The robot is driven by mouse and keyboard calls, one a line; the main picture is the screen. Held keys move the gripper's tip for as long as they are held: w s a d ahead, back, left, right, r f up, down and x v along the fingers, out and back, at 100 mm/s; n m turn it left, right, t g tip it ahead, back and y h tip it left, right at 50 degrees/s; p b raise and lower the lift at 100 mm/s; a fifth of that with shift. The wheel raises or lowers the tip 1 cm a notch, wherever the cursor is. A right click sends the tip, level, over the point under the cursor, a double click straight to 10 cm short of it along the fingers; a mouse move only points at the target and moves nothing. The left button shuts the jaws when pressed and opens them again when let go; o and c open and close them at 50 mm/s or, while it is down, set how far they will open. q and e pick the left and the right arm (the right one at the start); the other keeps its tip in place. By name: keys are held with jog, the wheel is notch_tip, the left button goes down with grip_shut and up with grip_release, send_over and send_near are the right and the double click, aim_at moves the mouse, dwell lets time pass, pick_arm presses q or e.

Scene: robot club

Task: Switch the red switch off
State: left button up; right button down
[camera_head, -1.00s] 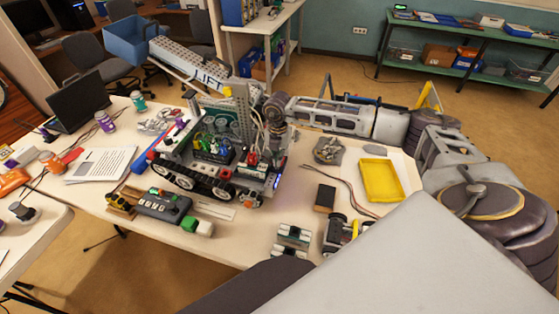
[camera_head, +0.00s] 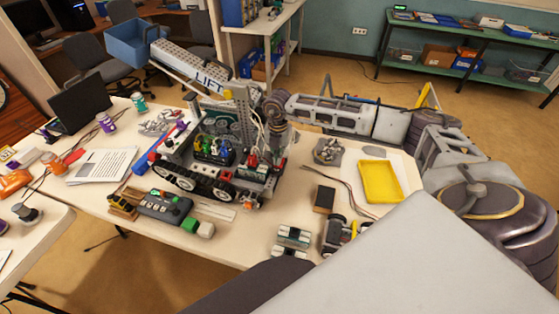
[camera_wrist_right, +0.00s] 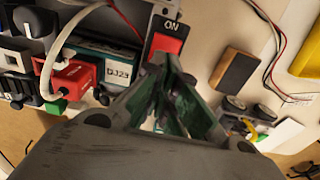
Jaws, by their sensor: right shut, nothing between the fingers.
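The red switch (camera_wrist_right: 167,42) shows in the right wrist view as a red rocker in a grey plate marked "ON". It sits just above the fingertips in that picture. In the head view I cannot clearly pick it out on the wheeled LIFT robot model (camera_head: 192,181). My right gripper (camera_wrist_right: 165,72) is shut and empty, its tips close to the switch's lower edge. I cannot tell whether they touch it. In the head view the right gripper (camera_head: 276,130) comes down at the model's right end and is partly hidden. My left gripper is not in view.
A red plug (camera_wrist_right: 75,78) with a white cable is left of the switch. A dark wood-edged block (camera_head: 324,198), a yellow tray (camera_head: 381,181) and loose wires lie to the right. A controller box (camera_head: 163,205) lies in front of the model.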

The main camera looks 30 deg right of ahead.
jog(key=shift+r+p, duration=1.25)
jog(key=shift+r, duration=1.15)
jog(key=shift+f, duration=0.1)
